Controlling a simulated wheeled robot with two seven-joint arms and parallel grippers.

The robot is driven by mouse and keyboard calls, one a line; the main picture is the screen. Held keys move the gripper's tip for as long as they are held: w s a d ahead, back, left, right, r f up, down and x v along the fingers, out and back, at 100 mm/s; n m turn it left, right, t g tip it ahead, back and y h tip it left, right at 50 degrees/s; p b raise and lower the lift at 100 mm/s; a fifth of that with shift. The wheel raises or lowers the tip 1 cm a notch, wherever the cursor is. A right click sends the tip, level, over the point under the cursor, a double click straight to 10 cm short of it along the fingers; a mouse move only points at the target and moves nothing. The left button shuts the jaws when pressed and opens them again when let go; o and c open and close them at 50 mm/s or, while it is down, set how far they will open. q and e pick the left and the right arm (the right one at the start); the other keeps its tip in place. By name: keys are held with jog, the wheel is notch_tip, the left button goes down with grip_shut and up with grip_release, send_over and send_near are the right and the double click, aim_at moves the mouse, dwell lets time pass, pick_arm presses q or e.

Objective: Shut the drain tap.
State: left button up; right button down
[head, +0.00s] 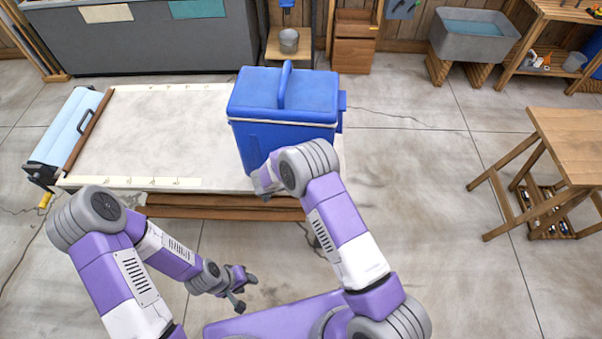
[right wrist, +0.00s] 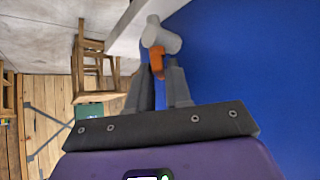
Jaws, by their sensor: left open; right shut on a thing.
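The blue cooler (head: 282,138), lid on, stands at the right end of the white-topped table; its blue wall (right wrist: 250,70) fills the right of the right wrist view. There the drain tap, a pale grey body (right wrist: 160,36) with an orange lever (right wrist: 157,60), sticks out from the wall. My right gripper (right wrist: 161,74) is shut on the orange lever, a finger on each side. In the head view my right arm hides the tap. My left gripper (head: 242,286) is open and empty in front of the table, low and apart from the cooler.
The white tabletop (head: 165,125) left of the cooler is bare apart from pale strips along its edges. A light blue roll (head: 72,125) lies at its left end. A wooden table (head: 570,140) stands at the right, with open floor between. A grey basin (head: 470,38) is at the back.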

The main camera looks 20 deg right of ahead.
jog(key=shift+w+f+m+g+h+b, duration=0.15)
jog(key=shift+m+g+h+b, duration=0.3)
jog(key=shift+m+g, duration=0.55)
jog(key=shift+m+g+b, duration=0.55)
jog(key=shift+m+g, duration=0.05)
jog(key=shift+m, duration=0.6)
jog(key=c, duration=1.2)
grip_release()
jog(key=shift+r, duration=0.2)
